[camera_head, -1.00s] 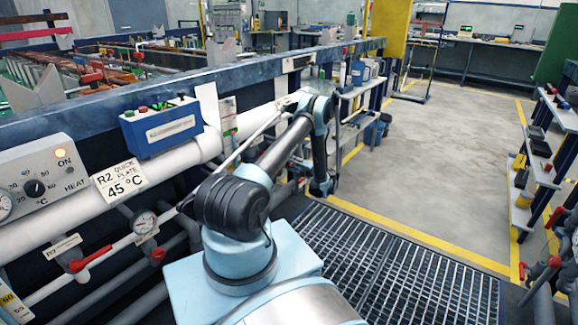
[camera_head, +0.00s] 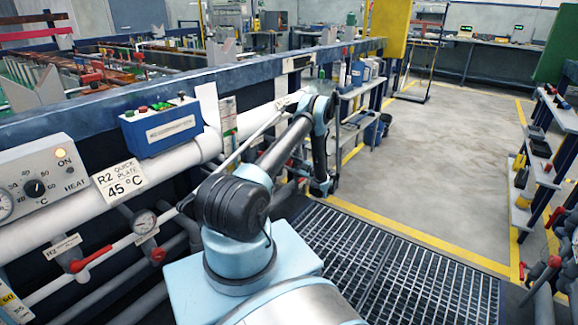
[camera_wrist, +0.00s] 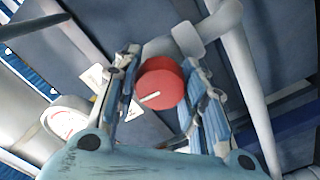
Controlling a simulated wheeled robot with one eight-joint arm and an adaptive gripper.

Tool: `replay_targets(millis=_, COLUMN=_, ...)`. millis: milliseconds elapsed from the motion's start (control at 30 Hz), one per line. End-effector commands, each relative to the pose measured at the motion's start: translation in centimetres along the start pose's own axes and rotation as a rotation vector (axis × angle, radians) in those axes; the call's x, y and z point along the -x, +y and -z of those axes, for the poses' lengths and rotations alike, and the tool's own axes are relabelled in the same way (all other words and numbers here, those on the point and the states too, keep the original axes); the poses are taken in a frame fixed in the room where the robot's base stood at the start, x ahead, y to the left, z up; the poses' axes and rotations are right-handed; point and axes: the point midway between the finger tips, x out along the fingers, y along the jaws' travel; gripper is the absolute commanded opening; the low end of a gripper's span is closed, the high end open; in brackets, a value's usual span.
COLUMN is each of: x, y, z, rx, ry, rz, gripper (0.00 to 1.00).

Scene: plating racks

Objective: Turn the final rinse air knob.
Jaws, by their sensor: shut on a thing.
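A round red knob (camera_wrist: 158,76) with a white pointer line shows in the wrist view. My gripper (camera_wrist: 162,92) has one finger on each side of it and is shut on it. The pointer line slants, low on the knob's face. In the head view my gripper (camera_head: 320,186) hangs low beside the pipework, past the blue control box. The held knob cannot be made out there, and no label for it is readable.
A white pipe (camera_wrist: 245,75) and a pale round gauge (camera_wrist: 66,122) are close to my gripper in the wrist view. A blue box (camera_head: 162,126) and a heat panel (camera_head: 45,180) are on the left. Floor grating (camera_head: 380,265) and open floor lie to the right.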

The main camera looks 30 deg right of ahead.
Motion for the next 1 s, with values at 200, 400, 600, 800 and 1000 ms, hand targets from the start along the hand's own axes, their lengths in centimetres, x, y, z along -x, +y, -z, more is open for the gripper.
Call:
replay_targets(millis=200, x=0.13, y=0.0, z=-0.26, rx=-0.198, ry=-0.006, rz=-0.001, gripper=0.14)
replay_targets(millis=400, x=0.13, y=-0.02, z=-0.26, rx=-0.355, ry=-0.006, rz=-0.001, gripper=0.14)
replay_targets(millis=600, x=0.14, y=-0.04, z=-0.26, rx=-0.47, ry=-0.006, rz=-0.001, gripper=0.14)
replay_targets(millis=800, x=0.14, y=-0.06, z=-0.26, rx=-0.535, ry=-0.006, rz=-0.001, gripper=0.14)
replay_targets(millis=1000, x=0.15, y=-0.07, z=-0.25, rx=-0.561, ry=-0.006, rz=-0.001, gripper=0.14)
